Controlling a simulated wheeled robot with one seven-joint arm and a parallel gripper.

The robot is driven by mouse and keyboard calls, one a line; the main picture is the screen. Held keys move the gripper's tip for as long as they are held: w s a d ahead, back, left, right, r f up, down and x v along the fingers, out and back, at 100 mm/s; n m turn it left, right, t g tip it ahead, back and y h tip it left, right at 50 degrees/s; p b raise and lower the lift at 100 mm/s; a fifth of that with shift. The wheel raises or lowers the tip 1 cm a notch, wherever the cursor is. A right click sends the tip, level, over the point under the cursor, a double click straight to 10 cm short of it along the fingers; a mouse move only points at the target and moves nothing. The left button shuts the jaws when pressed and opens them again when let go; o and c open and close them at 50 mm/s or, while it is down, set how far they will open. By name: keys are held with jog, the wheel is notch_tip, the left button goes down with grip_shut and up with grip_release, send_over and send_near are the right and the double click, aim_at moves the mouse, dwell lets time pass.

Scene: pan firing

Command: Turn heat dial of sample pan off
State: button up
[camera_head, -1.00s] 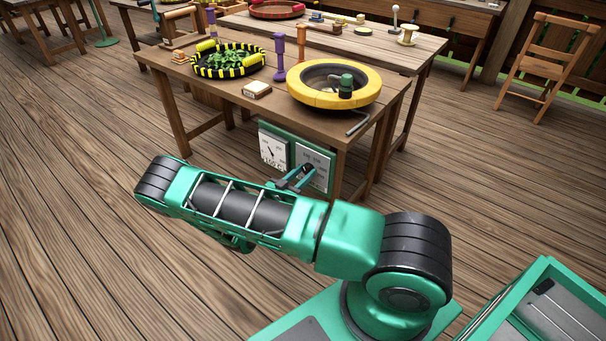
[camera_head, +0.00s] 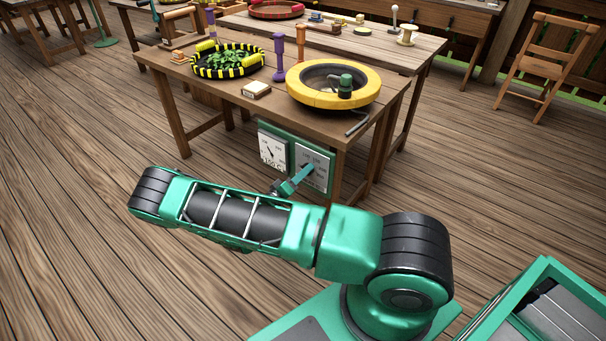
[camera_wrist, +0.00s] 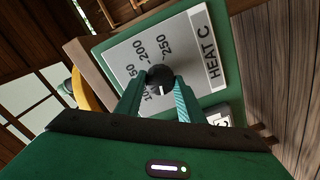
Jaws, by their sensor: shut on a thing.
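The heat dial (camera_wrist: 160,76) is a black round knob with a white pointer mark, on a white scale plate (camera_wrist: 187,41) lettered "HEAT C" with 150, 200 and 250 readable. My gripper (camera_wrist: 160,90) is shut on the knob, one green finger on each side. In the head view my gripper (camera_head: 307,170) reaches the front of the green heat panel (camera_head: 292,151), and the knob is hidden there. The pointer lies near the low-number end of the scale, partly between the fingers. The sample pan (camera_head: 303,97), a yellow-rimmed round pan, stands on the table above the panel.
A gauge (camera_head: 272,151) sits left of the dial plate. The wooden table (camera_head: 230,108) also bears a black-and-yellow pan (camera_head: 229,72) with green pieces, a small block (camera_head: 256,90) and purple posts (camera_head: 279,57). A bent rod (camera_head: 357,123) overhangs the edge.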

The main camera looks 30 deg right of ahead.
jog(key=n, duration=0.9)
jog(key=shift+w+a+f, duration=0.15)
jog(key=shift+w+a, duration=0.05)
jog(key=shift+a, duration=0.05)
jog(key=shift+n, duration=0.4)
jog(key=o, duration=1.1)
jog(key=shift+c, duration=0.2)
jog(key=shift+s+d, duration=0.1)
